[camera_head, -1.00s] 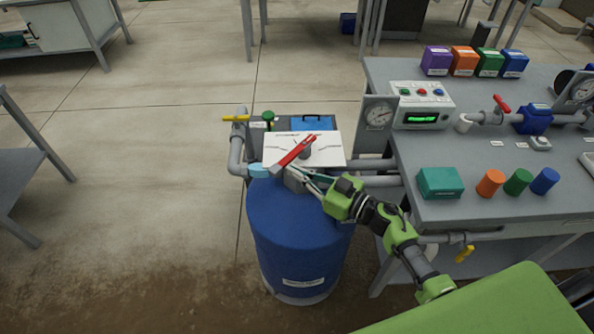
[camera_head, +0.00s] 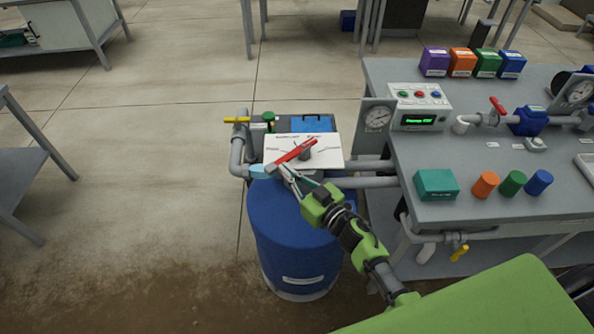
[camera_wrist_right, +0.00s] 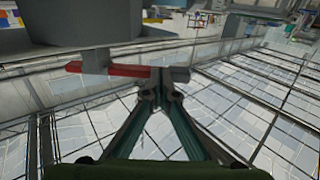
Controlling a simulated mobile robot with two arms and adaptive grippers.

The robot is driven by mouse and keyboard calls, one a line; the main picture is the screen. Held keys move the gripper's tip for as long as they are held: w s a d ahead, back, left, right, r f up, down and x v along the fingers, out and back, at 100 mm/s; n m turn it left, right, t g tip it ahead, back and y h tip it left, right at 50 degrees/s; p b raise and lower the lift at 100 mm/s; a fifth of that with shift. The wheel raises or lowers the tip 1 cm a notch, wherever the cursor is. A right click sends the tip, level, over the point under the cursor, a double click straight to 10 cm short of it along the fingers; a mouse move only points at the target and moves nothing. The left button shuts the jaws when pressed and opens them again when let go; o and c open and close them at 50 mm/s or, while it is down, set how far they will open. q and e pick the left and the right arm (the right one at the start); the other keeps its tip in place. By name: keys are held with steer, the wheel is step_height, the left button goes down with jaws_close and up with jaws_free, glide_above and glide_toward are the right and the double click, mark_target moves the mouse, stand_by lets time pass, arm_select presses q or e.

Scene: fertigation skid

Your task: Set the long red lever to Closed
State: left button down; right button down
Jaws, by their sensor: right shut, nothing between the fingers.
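The long red lever (camera_head: 295,151) is on a white plate with printed labels (camera_head: 328,152), above a blue tank (camera_head: 290,225). It slants from upper right to a grey end at lower left, pointing to the plate's left side. The labels are too small to read surely. My right gripper (camera_head: 284,168) is shut and empty at the lever's lower-left end, on its near side. In the right wrist view the red lever (camera_wrist_right: 115,70) crosses above my shut fingertips (camera_wrist_right: 162,76), which overlap its grey end; I cannot tell whether they touch. My left gripper is not in view.
A grey bench (camera_head: 460,190) with boxes, a gauge and piping stands at right. Grey pipes (camera_head: 365,182) run from it to the tank. A yellow-handled valve (camera_head: 236,120) is left of the plate. Open floor lies further left.

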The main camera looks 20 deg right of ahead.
steer(key=shift+w+a+m+t+h, duration=0.2)
steer(key=shift+w+a+h, duration=0.1)
steer(key=shift+w+a, duration=0.25)
steer(key=shift+w+a+m+t+h, duration=0.1)
steer(key=shift+w+a+m+h, duration=0.2)
steer(key=shift+w, duration=0.35)
steer(key=shift+a, duration=0.1)
